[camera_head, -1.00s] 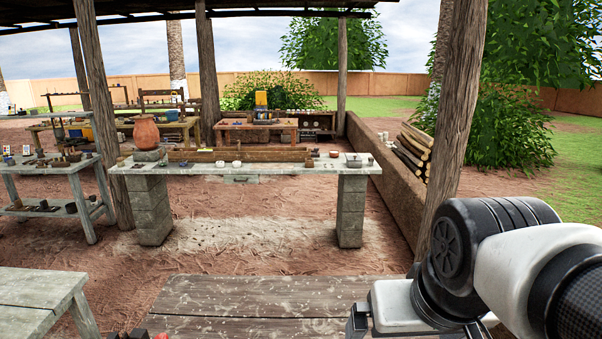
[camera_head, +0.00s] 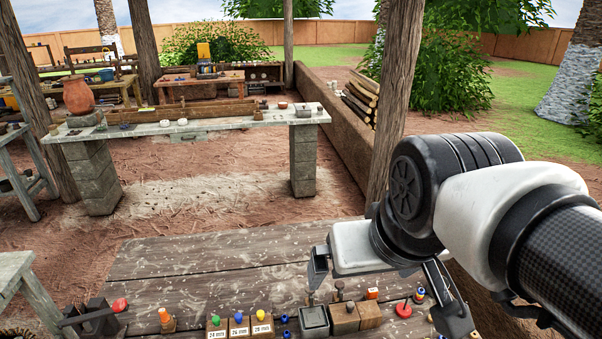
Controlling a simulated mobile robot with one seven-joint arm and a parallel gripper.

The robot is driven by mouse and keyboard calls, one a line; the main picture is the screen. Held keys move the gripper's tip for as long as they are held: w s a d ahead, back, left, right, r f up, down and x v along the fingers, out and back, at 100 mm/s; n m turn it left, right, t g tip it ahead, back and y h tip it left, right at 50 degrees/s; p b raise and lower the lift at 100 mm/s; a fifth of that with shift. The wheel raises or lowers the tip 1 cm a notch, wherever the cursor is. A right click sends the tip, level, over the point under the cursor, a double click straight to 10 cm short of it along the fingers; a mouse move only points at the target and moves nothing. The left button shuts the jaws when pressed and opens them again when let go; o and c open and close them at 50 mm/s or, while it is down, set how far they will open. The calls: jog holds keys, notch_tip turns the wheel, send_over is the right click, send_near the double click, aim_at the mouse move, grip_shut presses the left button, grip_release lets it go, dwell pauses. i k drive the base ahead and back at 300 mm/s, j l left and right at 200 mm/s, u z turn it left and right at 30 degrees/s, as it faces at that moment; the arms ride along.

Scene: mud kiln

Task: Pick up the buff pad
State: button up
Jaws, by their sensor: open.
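I cannot pick out the buff pad for certain. A small tan block (camera_head: 369,314) lies among the items on the near wooden bench (camera_head: 190,255) at the bottom of the view, and it is too small to name surely. My gripper (camera_head: 383,288) is open, with its two dark fingers spread wide above the bench's right part. No object is seen held between them. The block lies below and slightly left of the middle of the fingers in the picture.
Beside the block are a brown block (camera_head: 344,319), a grey box (camera_head: 314,321), an orange cube (camera_head: 373,293) and a red item (camera_head: 403,310). Several size-marked blocks (camera_head: 240,328) stand left. A post (camera_head: 396,95) rises behind. The bench's back half is bare.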

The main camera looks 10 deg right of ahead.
aim_at(371, 293)
jog(key=l+z, duration=0.25)
jog(key=z, duration=0.2)
jog(key=j+z, duration=0.2)
jog(key=l+u, duration=0.2)
jog(key=k+z, duration=0.6)
jog(key=k, duration=0.1)
